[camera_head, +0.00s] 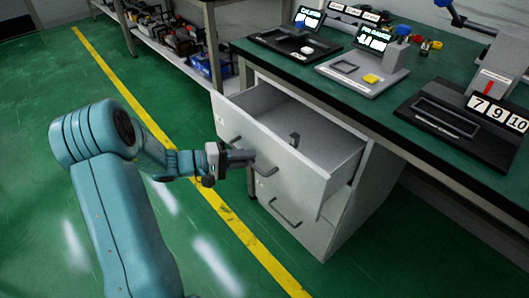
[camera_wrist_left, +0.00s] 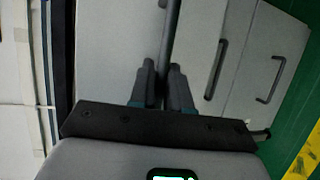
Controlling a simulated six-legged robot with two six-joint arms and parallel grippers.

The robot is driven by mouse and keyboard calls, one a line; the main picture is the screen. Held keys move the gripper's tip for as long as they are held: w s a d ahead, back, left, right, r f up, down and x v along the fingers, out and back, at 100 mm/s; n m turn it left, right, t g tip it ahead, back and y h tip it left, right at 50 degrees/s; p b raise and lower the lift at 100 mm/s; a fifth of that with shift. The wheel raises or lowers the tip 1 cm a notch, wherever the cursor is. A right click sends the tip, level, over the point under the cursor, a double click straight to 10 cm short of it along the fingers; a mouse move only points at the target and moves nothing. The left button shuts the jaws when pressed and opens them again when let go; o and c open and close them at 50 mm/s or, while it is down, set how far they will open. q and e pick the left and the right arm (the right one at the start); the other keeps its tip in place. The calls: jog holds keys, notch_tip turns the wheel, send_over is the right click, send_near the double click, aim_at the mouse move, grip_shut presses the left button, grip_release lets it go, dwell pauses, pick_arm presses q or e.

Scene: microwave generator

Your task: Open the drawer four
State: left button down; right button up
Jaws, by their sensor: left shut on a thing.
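The grey drawer cabinet (camera_head: 345,222) stands under the green workbench. In the left wrist view the gripper (camera_wrist_left: 164,68) is shut around a dark handle bar (camera_wrist_left: 172,35). Other closed drawer fronts carry handles, one lower down (camera_head: 285,216). No readable number marks drawer four. My right gripper is not in view.
The workbench (camera_head: 330,78) holds display units and a number panel (camera_head: 497,113). A shelf rack (camera_head: 170,45) with mixed parts stands behind. The green floor in front of the cabinet, with a yellow line (camera_head: 215,200), is clear.

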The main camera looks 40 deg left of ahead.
pick_arm(q)
jog(key=s+a+b, duration=0.1)
jog(key=s, duration=1)
jog(key=shift+s+b, duration=0.3)
jog(key=shift+s, duration=0.05)
jog(key=shift+a, duration=0.1)
jog(key=c, duration=1.2)
grip_release()
jog(key=shift+o, duration=0.2)
jog(key=shift+s, duration=0.1)
jog(key=p+v, duration=0.3)
jog(key=v, duration=1.3)
jog(key=shift+s+a, duration=0.15)
